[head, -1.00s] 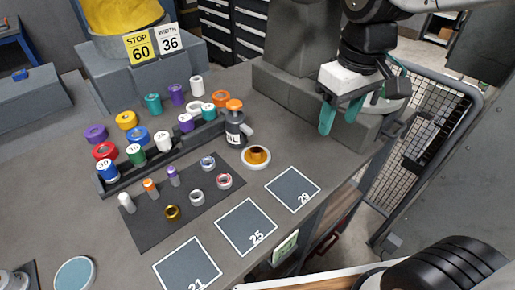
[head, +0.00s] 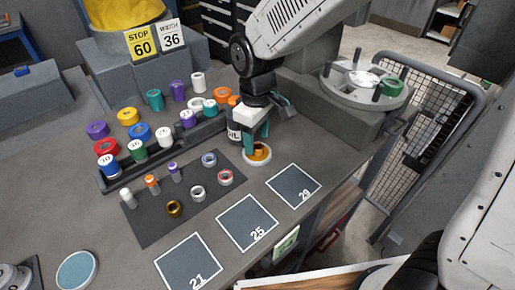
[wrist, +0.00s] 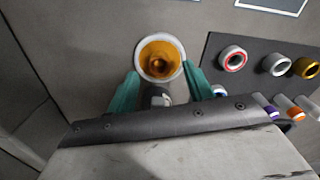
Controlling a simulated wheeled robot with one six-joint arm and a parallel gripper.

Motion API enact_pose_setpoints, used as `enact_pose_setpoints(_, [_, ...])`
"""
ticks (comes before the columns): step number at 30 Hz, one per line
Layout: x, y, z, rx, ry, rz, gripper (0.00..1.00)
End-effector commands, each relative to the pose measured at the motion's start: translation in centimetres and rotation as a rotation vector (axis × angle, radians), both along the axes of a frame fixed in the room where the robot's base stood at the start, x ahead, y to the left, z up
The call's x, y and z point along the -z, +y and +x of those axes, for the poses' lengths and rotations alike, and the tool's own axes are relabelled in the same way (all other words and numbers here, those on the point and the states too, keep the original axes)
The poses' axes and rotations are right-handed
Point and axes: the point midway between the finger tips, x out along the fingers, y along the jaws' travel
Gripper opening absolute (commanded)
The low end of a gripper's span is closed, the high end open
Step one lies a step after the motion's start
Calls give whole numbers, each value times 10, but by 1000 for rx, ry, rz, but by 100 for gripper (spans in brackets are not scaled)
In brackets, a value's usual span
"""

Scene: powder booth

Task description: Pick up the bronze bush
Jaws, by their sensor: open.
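A bronze-coloured bush (head: 259,150) stands in amber liquid in a round white dish (head: 248,163), beside the dark mat. In the wrist view the bush (wrist: 159,64) shows near the middle of the dish (wrist: 143,43). My gripper (head: 257,138) points down at the dish with its teal fingers apart and empty. In the wrist view the fingertips (wrist: 160,72) lie to either side of the dish's near edge. The fingers partly hide the dish in the head view; their exact height above it is unclear. A separate gold-brown ring (head: 173,208) lies on the mat.
A mat (head: 150,232) carries several rings and small cylinders. A rack (head: 118,184) of coloured rolls lies behind. Marked squares (head: 247,222) are bare. A round fixture (head: 345,88) stands at right.

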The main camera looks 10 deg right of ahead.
Motion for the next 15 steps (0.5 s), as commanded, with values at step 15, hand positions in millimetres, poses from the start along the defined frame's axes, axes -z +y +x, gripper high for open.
enact_pose_setpoints(15, [20,0,0,0,-1,1,27])
